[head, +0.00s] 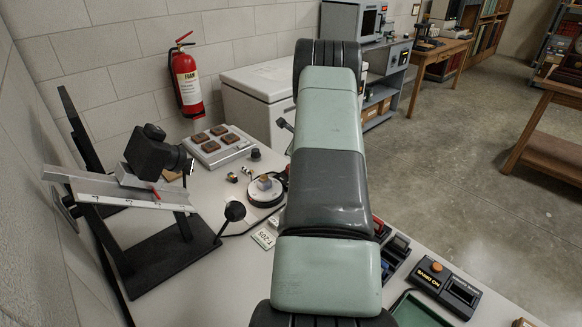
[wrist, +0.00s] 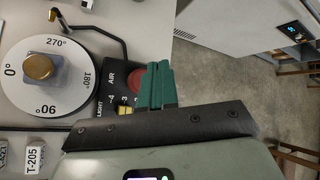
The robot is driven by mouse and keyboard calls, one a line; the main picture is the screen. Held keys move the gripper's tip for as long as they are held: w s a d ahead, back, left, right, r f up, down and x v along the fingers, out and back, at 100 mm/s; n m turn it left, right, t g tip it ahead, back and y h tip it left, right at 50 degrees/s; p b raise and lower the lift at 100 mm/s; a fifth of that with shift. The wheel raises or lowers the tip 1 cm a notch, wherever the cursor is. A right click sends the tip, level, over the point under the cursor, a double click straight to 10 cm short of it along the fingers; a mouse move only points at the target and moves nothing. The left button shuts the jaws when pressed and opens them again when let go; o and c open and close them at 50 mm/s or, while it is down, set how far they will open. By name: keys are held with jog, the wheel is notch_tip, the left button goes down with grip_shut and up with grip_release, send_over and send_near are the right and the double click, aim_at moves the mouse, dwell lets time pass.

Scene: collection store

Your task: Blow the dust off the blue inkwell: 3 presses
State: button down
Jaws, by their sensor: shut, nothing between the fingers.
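The inkwell (wrist: 50,72), a dull grey-blue block with a brass cap, stands on a white turntable (wrist: 22,95) marked in degrees in the wrist view. It also shows small in the head view (head: 264,183). A dark box marked AIR (wrist: 113,92) stands right of the turntable and carries a red button (wrist: 137,75). My gripper (wrist: 159,70), with green fingers, is shut and empty at the button and covers part of it. I cannot tell whether the fingertips touch it. In the head view my arm hides the gripper and the air box.
A thin dark tube (wrist: 90,30) bends above the turntable's far edge. A yellow knob (wrist: 124,109) sits on the box near my fingers. A T-205 tag (wrist: 35,158) lies close by. A camera on a stand (head: 155,155) is at the left; a tray of brown squares (head: 215,145) is behind.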

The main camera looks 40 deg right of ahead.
jog(key=shift+f, duration=1.55)
dwell(0.9)
jog(key=shift+f, duration=0.45)
jog(key=shift+f, duration=0.8)
dwell(0.9)
jog(key=shift+r, duration=1.2)
jog(key=shift+r, duration=0.1)
jog(key=shift+r, duration=2.4)
